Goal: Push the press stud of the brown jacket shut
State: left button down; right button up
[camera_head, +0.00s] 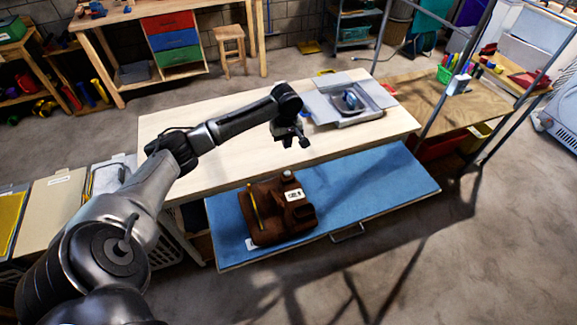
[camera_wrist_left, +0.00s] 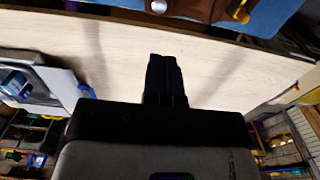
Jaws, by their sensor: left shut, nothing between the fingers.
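The brown jacket (camera_head: 268,222) lies folded on a blue board (camera_head: 375,190) that sticks out like a drawer below the pale tabletop. A white label (camera_head: 294,195) and a yellow strip (camera_head: 254,205) show on it. Its press stud is too small to make out in the head view. In the left wrist view only an edge of the jacket (camera_wrist_left: 195,8) shows at the top. My left gripper (camera_head: 303,143) is above the pale tabletop, behind the jacket and apart from it. Its fingers (camera_wrist_left: 165,72) are closed together and empty. My right gripper is not in view.
The pale tabletop (camera_head: 220,125) is mostly clear. A grey tray with an iron (camera_head: 351,101) stands at its back right. A metal frame post (camera_head: 455,85) rises at the right. Bins (camera_head: 57,200) stand left of the table. The blue board is free right of the jacket.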

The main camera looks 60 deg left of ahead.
aim_at(287, 172)
pick_arm(q)
notch_tip(287, 172, down, 14)
jog(key=shift+f+b, duration=0.1)
jog(key=shift+b, duration=0.45)
dwell(0.3)
jog(key=shift+f+p, duration=0.55)
jog(key=shift+f, duration=0.55)
notch_tip(287, 172, up, 5)
jog(key=p, duration=0.5)
jog(key=shift+r+p, duration=0.1)
jog(key=shift+p, duration=0.3)
notch_tip(287, 172, up, 10)
jog(key=shift+w+f, duration=0.15)
jog(key=shift+f, duration=0.05)
